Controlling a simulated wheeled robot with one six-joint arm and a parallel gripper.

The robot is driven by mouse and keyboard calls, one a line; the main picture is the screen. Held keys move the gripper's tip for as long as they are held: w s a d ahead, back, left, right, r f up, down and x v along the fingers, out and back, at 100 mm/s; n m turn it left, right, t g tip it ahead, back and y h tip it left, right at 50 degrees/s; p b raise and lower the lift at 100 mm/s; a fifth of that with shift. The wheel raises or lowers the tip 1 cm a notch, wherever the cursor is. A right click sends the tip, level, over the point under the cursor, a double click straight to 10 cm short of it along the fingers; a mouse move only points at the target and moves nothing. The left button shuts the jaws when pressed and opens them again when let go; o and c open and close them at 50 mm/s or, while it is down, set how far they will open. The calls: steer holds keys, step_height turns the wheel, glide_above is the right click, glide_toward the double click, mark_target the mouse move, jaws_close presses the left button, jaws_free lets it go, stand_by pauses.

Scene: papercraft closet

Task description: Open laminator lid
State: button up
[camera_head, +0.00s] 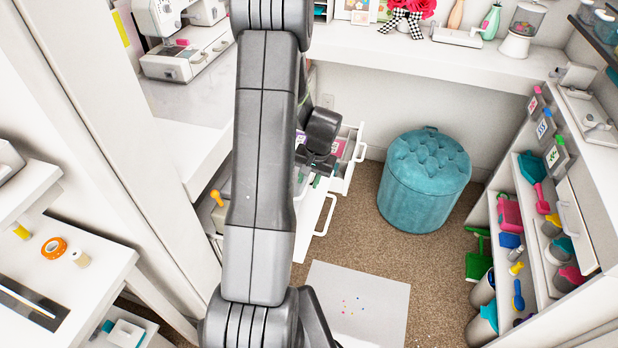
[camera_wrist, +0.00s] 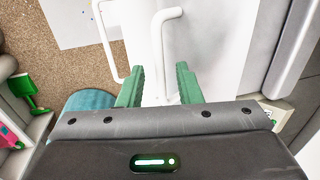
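My gripper (camera_wrist: 158,88) is open in the wrist view, its two green fingers apart. A white bar handle (camera_wrist: 157,48) runs down toward the gap between the fingers; I cannot tell how close it is. No laminator can be told for certain. A white device with a dark slot (camera_head: 30,303) lies on the left shelf in the head view, and a pale machine (camera_head: 8,160) is cut off at the left edge. In the head view my arm hides much of the middle, and my fingers are hard to make out there.
White drawers stand open beside my arm, with handles (camera_head: 327,215) sticking out. A teal tufted stool (camera_head: 425,180) stands on the brown carpet. A pale mat (camera_head: 357,303) lies in front. A shelf rack (camera_head: 545,270) of craft tools lines the right; open carpet lies between.

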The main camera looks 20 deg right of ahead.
jaws_close()
steer(key=shift+r, duration=0.15)
steer(key=w+a+r+g+h+b, duration=0.2)
steer(key=w+a+r+g+h, duration=0.3)
steer(key=a, duration=0.5)
steer(key=w+h, duration=0.2)
steer(key=shift+w+g+h, duration=0.25)
steer(key=shift+g+h, duration=0.15)
steer(key=shift+a, duration=0.1)
stand_by(0.5)
